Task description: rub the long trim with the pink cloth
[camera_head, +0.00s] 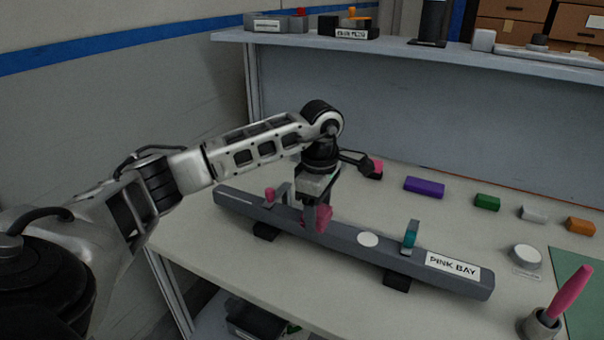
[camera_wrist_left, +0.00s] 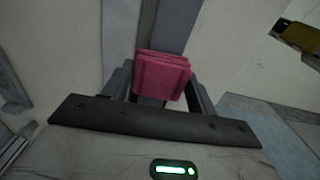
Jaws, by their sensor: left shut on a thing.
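The long trim (camera_head: 334,238) is a dark grey bar lying across the table on black supports (camera_head: 397,282). It carries a "PINK BAY" label (camera_head: 452,266) at its right end, a white round spot (camera_head: 368,239), and a pink clip and a teal clip (camera_head: 410,237). My left gripper (camera_head: 316,214) points down over the left-middle of the trim, shut on the pink cloth (camera_head: 322,221). The cloth is at the trim's surface; I cannot tell whether it touches. In the left wrist view the folded cloth (camera_wrist_left: 161,76) sits between the fingers, with the grey trim (camera_wrist_left: 166,27) beyond. My right gripper does not show.
Purple (camera_head: 424,187), green (camera_head: 487,202), white and orange (camera_head: 580,226) blocks lie along the back right. A white round puck (camera_head: 526,256) and a holder with a pink-handled tool (camera_head: 566,296) stand at right. A shelf (camera_head: 390,45) runs behind. The table before the trim is clear.

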